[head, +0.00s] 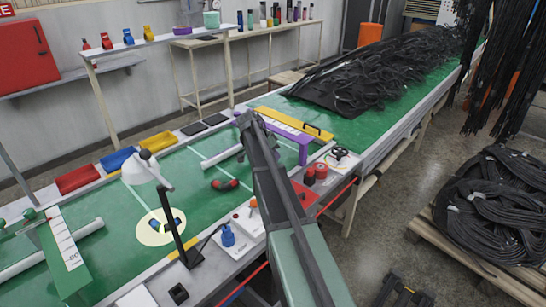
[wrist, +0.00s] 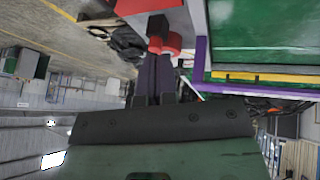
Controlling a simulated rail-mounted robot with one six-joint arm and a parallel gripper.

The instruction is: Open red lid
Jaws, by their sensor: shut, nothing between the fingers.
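My gripper (wrist: 153,75) shows in the wrist view with its two dark fingers together and nothing between them. In the head view my arm reaches over the green workbench, with its far end (head: 246,119) near the purple frame. A flat red box (head: 304,195) lies on the bench's right side, partly hidden by my arm. A red surface also shows at the top of the wrist view (wrist: 148,5). I cannot tell which red part is the lid.
The purple frame (head: 290,147) and yellow bar (head: 292,122) stand across the bench. A lamp (head: 147,170) stands left of my arm. Red, blue and yellow bins (head: 77,179) line the back edge. Black hoses (head: 385,75) cover the bench's far end. A red wall cabinet (head: 28,52) hangs left.

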